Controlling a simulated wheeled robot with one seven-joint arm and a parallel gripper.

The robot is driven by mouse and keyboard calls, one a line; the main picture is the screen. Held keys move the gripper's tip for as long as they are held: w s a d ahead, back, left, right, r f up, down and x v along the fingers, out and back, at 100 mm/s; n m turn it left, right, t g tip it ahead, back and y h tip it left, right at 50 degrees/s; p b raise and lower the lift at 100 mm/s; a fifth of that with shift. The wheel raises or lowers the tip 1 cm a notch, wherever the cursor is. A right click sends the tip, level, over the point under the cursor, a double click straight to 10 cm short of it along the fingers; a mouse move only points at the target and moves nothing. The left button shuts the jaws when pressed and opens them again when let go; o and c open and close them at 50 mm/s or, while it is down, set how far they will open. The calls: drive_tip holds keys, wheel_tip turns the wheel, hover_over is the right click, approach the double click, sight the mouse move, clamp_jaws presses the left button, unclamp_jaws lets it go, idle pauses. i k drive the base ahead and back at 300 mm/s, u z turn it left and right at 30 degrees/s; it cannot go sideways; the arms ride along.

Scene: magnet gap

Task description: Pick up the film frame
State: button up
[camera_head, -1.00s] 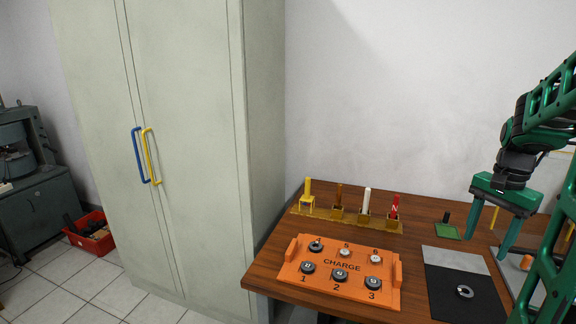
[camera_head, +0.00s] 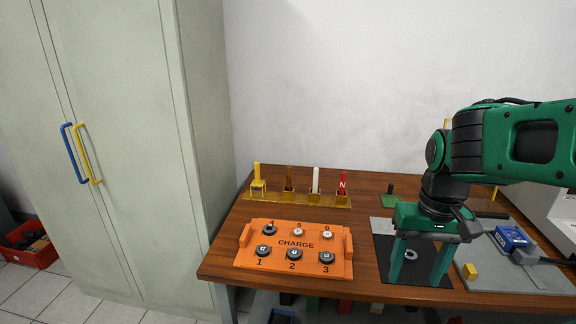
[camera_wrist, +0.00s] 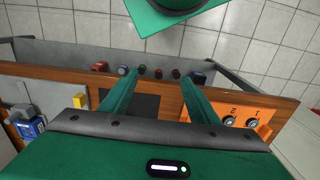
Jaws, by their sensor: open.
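A small green square plate with a black upright handle, which looks like the film frame (camera_head: 390,201), lies toward the back of the wooden table in the head view. My gripper (camera_head: 417,282) is open and empty, fingers pointing down. In the head view it appears in front of the film frame, over the black mat (camera_head: 383,262). A gap separates it from the film frame. The wrist view shows the two open fingers (camera_wrist: 158,80) with nothing between them; I cannot make out the film frame there.
The orange CHARGE tray (camera_head: 297,240) with several pucks is to the left. A rack (camera_head: 300,200) of upright tools stands behind it. A blue device (camera_head: 512,238) and yellow block (camera_head: 470,271) are at right.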

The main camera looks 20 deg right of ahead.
sight(388, 200)
drive_tip(key=z, duration=0.9)
drive_tip(key=k, duration=0.15)
drive_tip(key=z, duration=0.15)
